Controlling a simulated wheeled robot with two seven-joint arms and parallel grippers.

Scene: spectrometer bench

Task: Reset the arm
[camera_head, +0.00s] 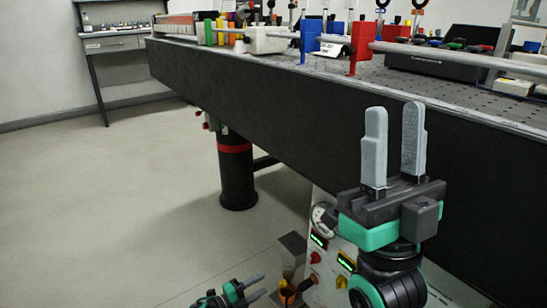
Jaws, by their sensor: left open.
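My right gripper (394,112) stands large at the right of the head view, with its two grey fingers pointing up. The fingers are apart and nothing is between them. It is in front of the dark side of the optical bench (290,105). My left gripper (262,285) is low at the bottom edge, left of the right one, with its fingers pointing right. They are apart, and I see nothing held. Most of the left arm is out of the picture.
The bench top holds a blue post mount (310,36), a red post mount (361,46), rails and a black box (425,62). Below stand a black bench leg (236,170) and a panel with lit displays (329,258). A side table (115,42) is far left. The floor at left is clear.

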